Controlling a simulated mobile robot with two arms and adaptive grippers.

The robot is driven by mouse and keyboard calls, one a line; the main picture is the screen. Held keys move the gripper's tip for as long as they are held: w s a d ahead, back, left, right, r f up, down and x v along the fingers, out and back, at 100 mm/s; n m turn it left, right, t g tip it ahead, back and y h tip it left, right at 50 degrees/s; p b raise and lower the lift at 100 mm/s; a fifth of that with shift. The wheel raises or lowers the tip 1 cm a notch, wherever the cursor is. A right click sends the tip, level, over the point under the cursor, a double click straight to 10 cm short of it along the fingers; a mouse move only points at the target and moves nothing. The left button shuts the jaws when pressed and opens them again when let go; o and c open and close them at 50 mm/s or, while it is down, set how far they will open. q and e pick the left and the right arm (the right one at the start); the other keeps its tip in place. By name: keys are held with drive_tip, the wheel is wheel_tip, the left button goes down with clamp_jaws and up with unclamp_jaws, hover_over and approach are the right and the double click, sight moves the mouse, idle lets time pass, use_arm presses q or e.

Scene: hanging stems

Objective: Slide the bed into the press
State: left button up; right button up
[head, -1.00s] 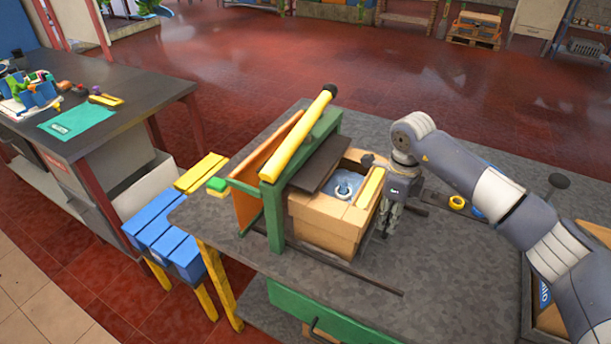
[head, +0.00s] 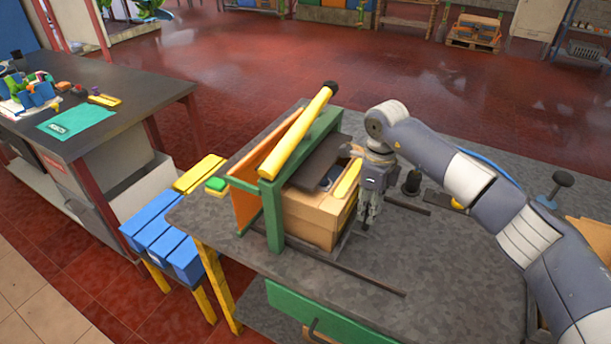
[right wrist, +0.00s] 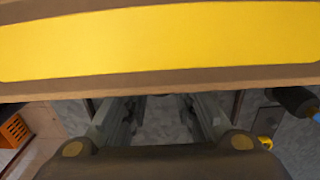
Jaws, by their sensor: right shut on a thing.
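The press is a green frame (head: 272,215) with a long yellow bar (head: 290,135) across its top and an orange panel on its left. The bed is a light wooden box (head: 312,220) on dark rails, with a yellow strip (head: 347,180) along its right edge. Its left part is under the dark plate (head: 318,163); the blue-grey thing inside is mostly hidden. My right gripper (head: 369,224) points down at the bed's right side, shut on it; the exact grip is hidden. The yellow strip also fills the top of the right wrist view (right wrist: 160,42). My left gripper is not in view.
A dark rail (head: 350,276) runs along the front of the grey table. A black knob (head: 412,182) stands just right of my gripper. Blue and yellow blocks (head: 165,240) lie on a stand at the left. The table's right front is mostly clear.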

drive_tip(key=shift+a, duration=0.1)
drive_tip(key=shift+w+a+b, duration=0.55)
drive_tip(key=shift+w+a, duration=0.1)
drive_tip(key=shift+a, duration=0.35)
drive_tip(key=shift+w+a+b, duration=0.5)
drive_tip(key=shift+w+a, duration=0.1)
drive_tip(key=shift+a, duration=0.4)
drive_tip(key=o, duration=0.8)
drive_tip(key=shift+c, duration=0.2)
drive_tip(key=o, duration=0.7)
drive_tip(key=shift+a, duration=0.1)
drive_tip(key=shift+c, duration=0.2)
drive_tip(key=o, duration=0.7)
